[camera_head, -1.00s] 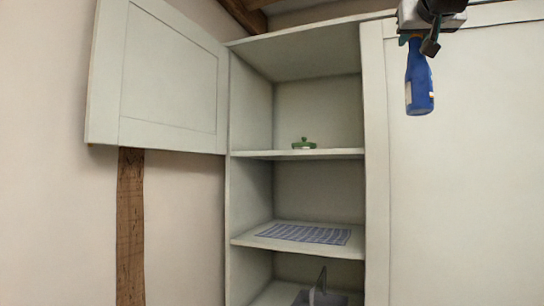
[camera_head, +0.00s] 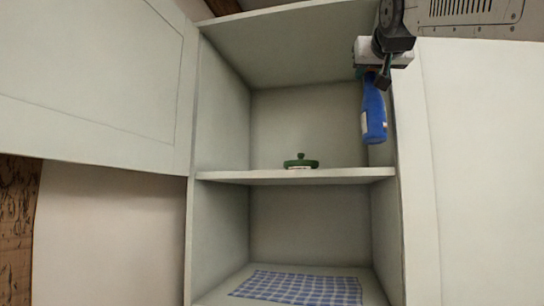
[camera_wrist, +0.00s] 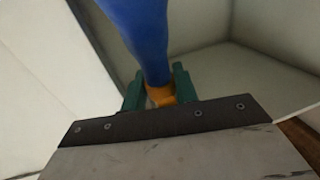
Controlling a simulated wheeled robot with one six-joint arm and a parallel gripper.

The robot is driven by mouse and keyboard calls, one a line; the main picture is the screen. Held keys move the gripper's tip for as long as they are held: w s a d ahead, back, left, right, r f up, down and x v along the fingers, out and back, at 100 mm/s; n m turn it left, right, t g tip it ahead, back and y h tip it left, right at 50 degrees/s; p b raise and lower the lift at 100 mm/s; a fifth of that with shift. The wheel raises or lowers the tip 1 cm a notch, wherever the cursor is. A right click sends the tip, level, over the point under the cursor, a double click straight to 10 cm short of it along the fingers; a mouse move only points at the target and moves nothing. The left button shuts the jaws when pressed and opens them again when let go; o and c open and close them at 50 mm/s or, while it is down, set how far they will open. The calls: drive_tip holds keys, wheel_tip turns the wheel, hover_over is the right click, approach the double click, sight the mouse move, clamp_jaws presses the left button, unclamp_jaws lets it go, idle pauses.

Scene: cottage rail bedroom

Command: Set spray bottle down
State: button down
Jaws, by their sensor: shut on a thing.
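The blue spray bottle (camera_head: 373,115) hangs upright from my gripper (camera_head: 372,72) in the head view, in front of the right side of the open cabinet's upper compartment. A pale label shows on its lower part. In the wrist view the blue bottle (camera_wrist: 138,35) fills the upper middle, and its orange top (camera_wrist: 161,94) sits between the green fingers of my gripper (camera_wrist: 160,88). My gripper is shut on the bottle near its top. The bottle's base appears above the level of the upper shelf (camera_head: 345,176) and apart from it.
A blue checked cloth (camera_head: 300,287) lies on the shelf below. The upper shelf has bare room beside the green object.

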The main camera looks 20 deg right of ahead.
drive_tip(key=w+d+f, duration=0.2)
drive_tip(key=w, duration=0.5)
drive_tip(key=w+d+f, duration=0.2)
drive_tip(key=w+f, duration=0.1)
drive_tip(key=w, duration=0.4)
drive_tip(key=c, duration=1.1)
unclamp_jaws()
drive_tip(key=shift+f, duration=0.1)
